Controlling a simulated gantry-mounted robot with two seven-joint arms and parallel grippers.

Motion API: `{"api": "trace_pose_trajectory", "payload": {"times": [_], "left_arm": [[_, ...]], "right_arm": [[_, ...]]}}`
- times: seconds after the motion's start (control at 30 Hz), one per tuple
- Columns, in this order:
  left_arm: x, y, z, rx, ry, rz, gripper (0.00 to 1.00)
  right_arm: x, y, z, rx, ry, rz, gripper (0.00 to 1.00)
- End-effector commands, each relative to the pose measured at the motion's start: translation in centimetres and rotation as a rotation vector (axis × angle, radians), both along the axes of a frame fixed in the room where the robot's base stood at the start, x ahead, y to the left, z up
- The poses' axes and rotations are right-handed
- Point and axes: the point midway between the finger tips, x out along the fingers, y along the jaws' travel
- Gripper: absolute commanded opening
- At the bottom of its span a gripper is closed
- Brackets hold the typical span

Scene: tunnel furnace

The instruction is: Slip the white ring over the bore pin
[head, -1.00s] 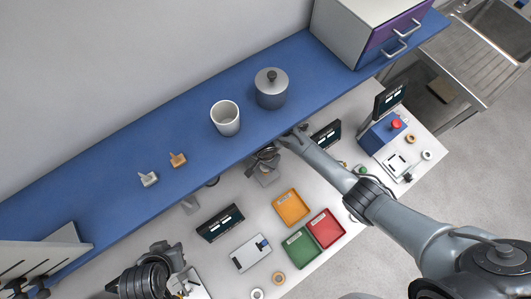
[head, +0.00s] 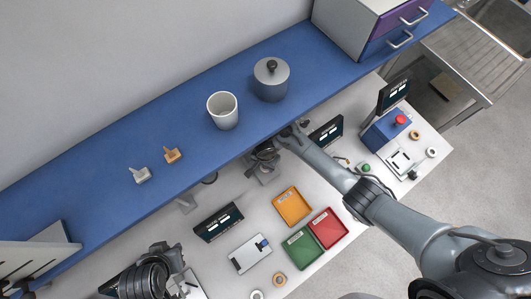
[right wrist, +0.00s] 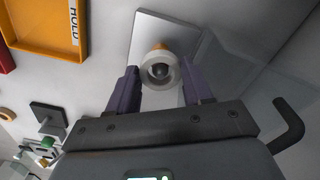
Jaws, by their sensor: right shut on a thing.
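In the right wrist view my right gripper (right wrist: 161,85) is shut on a white ring (right wrist: 149,78), with one dark finger on each side of it. A dark round tip, apparently the bore pin (right wrist: 160,71), shows through the ring's opening. I cannot tell whether the ring is around the pin or only in front of it. An orange part shows just behind the ring, before a pale plate. In the head view my right arm reaches under the blue shelf, and the ring and fingertips are hidden there. My left gripper (head: 180,285) is at the lower left, its fingers unclear.
The blue shelf (head: 160,130) overhangs the work area and holds a white cup (head: 223,111) and a grey lidded pot (head: 271,79). Orange (head: 279,220), red (head: 318,240) and green (head: 293,263) trays lie on the white table, near a dark display (head: 218,222).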

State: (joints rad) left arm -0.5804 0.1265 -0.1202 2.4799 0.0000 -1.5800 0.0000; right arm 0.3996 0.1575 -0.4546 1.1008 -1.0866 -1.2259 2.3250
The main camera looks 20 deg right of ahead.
Motion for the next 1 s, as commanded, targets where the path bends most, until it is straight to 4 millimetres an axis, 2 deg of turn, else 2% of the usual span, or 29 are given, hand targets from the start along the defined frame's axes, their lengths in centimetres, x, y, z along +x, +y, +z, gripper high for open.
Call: {"api": "trace_pose_trajectory", "payload": {"times": [0.4,0.43,0.6,0.87,1.0], "left_arm": [[0.04,-0.3,-0.06,-0.012,0.0,0.009,0.21],[0.04,-0.3,-0.06,-0.012,0.0,0.009,0.21],[0.04,-0.28,-0.06,-0.012,0.0,0.008,0.21],[0.03,-0.09,-0.05,-0.004,0.0,0.003,0.21],[0.02,0.01,0.38,0.0,-0.001,0.0,0.21]], "right_arm": [[-0.01,-0.01,-0.18,0.0,0.0,0.001,0.2],[-0.01,-0.01,-0.18,0.0,0.0,0.001,0.55],[0.0,0.0,-0.17,0.0,0.0,0.001,0.8],[0.0,0.0,-0.14,0.0,0.0,0.0,0.8],[0.0,0.08,0.63,0.002,0.0,0.0,0.8]]}}
